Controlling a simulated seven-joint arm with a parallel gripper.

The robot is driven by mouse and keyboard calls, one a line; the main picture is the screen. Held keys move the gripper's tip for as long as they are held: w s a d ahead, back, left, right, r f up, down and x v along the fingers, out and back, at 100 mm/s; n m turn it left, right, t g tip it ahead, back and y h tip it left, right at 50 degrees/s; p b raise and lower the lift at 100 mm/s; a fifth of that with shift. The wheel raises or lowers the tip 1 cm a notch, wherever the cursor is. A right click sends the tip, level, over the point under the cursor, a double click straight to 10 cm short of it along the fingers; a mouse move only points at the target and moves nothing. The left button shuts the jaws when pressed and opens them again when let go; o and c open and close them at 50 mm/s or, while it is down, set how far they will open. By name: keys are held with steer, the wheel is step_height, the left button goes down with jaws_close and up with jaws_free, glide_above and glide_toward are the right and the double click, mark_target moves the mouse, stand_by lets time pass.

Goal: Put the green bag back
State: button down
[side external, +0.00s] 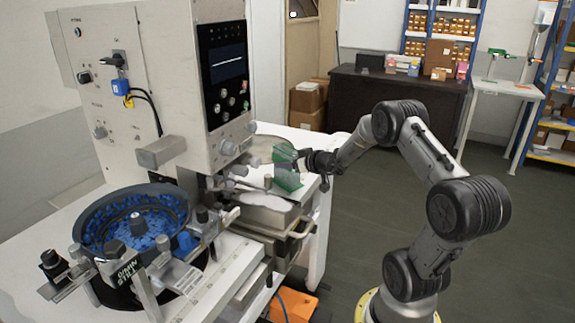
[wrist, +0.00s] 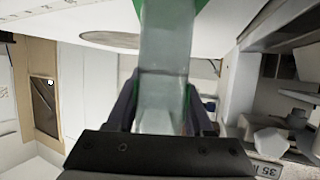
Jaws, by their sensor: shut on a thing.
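The green bag (side external: 287,180) is in my gripper (side external: 304,162), beside the machine's right side in the side external view. It has green ends and a paler, see-through middle. In the wrist view the bag (wrist: 165,45) stretches up from between the two dark fingers (wrist: 165,110), and its far end runs out of the frame. My gripper is shut on the bag. I cannot tell whether the bag's lower end touches the surface beneath it.
A large machine (side external: 170,80) with a screen stands left of the bag. A round bowl of blue parts (side external: 130,222) sits at the front left. A round plate (side external: 262,146) lies behind the bag. A metal drawer handle (side external: 300,228) juts out below it. Open floor lies right.

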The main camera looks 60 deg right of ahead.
steer(key=shift+f, duration=0.25)
steer(key=shift+f, duration=0.25)
steer(key=shift+c, duration=1.4)
jaws_free()
steer(key=shift+r, duration=0.1)
